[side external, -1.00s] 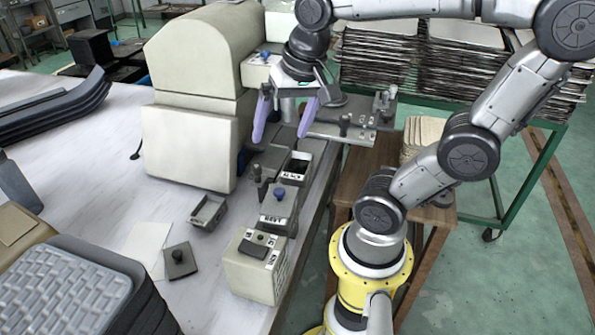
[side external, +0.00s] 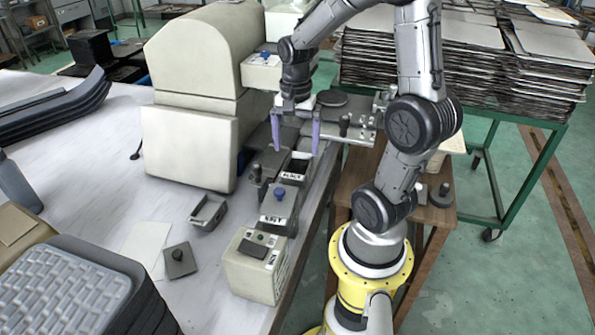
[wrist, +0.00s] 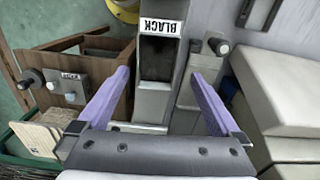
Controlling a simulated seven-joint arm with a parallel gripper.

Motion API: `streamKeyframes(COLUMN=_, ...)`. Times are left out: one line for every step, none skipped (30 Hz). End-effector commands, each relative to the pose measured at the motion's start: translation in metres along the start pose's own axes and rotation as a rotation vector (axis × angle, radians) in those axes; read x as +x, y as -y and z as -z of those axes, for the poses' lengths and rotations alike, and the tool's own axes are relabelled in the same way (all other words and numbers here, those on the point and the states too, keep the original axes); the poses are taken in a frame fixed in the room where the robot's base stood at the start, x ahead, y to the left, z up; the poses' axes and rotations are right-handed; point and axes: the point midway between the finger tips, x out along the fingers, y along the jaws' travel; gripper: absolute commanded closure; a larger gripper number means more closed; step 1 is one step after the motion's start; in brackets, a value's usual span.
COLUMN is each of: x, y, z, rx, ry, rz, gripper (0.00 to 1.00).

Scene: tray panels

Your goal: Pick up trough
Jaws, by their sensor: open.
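A small grey open trough (side external: 208,211) lies on the white table, left of the row of boxes, in the side view. My gripper (side external: 296,147) is open and empty, with purple fingers pointing down. It is up and to the right of the trough, apart from it, over the bin labelled BLACK (side external: 291,177). In the wrist view, the open fingers of my gripper (wrist: 160,72) frame that dark-bottomed bin (wrist: 155,88); nothing is between them.
A box with a blue knob (side external: 279,208) and a beige control box (side external: 256,265) stand in front of the bin. A large cream machine (side external: 190,140) stands behind the trough. A dark knobbed plate (side external: 180,260) lies nearby. The table left of the trough is fairly clear.

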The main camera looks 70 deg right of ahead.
Motion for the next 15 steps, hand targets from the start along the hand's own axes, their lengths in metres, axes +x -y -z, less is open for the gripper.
streamKeyframes(x=0.006, y=-0.001, z=-0.001, rx=0.000, ry=0.003, rz=-0.003, gripper=0.00)
streamKeyframes(x=0.008, y=-0.001, z=-0.001, rx=-0.001, ry=0.002, rz=-0.002, gripper=0.00)
streamKeyframes(x=0.010, y=0.000, z=0.000, rx=-0.001, ry=0.001, rz=-0.001, gripper=0.00)
streamKeyframes(x=0.011, y=0.000, z=0.000, rx=-0.001, ry=0.000, rz=0.000, gripper=0.00)
streamKeyframes(x=0.013, y=0.000, z=-0.001, rx=-0.001, ry=0.001, rz=-0.001, gripper=0.00)
streamKeyframes(x=0.015, y=-0.001, z=-0.001, rx=-0.001, ry=0.001, rz=-0.001, gripper=0.00)
streamKeyframes(x=0.018, y=-0.001, z=-0.001, rx=-0.001, ry=0.001, rz=-0.001, gripper=0.00)
streamKeyframes(x=0.021, y=-0.002, z=-0.001, rx=-0.001, ry=0.002, rz=-0.002, gripper=0.00)
streamKeyframes(x=0.026, y=-0.003, z=-0.002, rx=-0.001, ry=0.003, rz=-0.003, gripper=0.00)
streamKeyframes(x=0.030, y=-0.004, z=-0.002, rx=-0.001, ry=0.003, rz=-0.003, gripper=0.00)
streamKeyframes(x=0.035, y=-0.004, z=-0.002, rx=-0.001, ry=0.003, rz=-0.003, gripper=0.00)
streamKeyframes(x=0.041, y=-0.005, z=-0.003, rx=0.000, ry=0.003, rz=-0.004, gripper=0.00)
streamKeyframes(x=0.046, y=-0.006, z=-0.003, rx=0.000, ry=0.003, rz=-0.004, gripper=0.00)
streamKeyframes(x=0.050, y=-0.005, z=-0.003, rx=-0.001, ry=0.003, rz=-0.004, gripper=0.00)
streamKeyframes(x=0.054, y=-0.005, z=-0.003, rx=-0.001, ry=0.002, rz=-0.002, gripper=0.00)
